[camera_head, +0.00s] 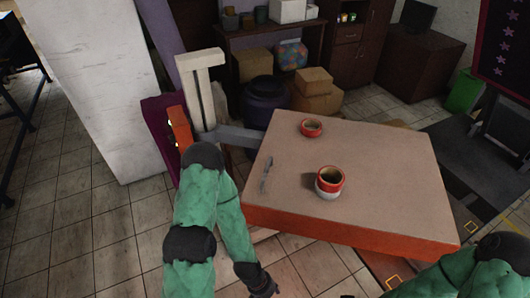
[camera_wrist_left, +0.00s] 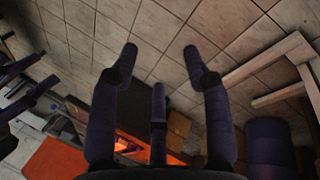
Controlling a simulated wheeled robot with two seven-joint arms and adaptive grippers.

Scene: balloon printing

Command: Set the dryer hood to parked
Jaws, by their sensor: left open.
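A narrow orange panel (camera_head: 180,128) with a small bright spot stands by a pale upright post (camera_head: 203,90) at the left; it may be the dryer hood, but I cannot tell for sure. A grey arm (camera_head: 238,136) runs from the post to the tan-topped table. My left gripper (camera_head: 264,287) is low, in front of the table's near left corner, apart from the panel. In the left wrist view, its fingers (camera_wrist_left: 160,54) are spread with nothing between the tips. A glowing orange area (camera_wrist_left: 178,157) shows behind them. My right gripper is out of frame.
The table (camera_head: 385,165) with orange sides carries a red-and-white cup (camera_head: 329,190), a red ring (camera_head: 311,124) and a small grey tool (camera_head: 266,175). A white pillar (camera_head: 100,75) stands at the left. Cardboard boxes (camera_head: 315,95) sit behind. Tiled floor at lower left is clear.

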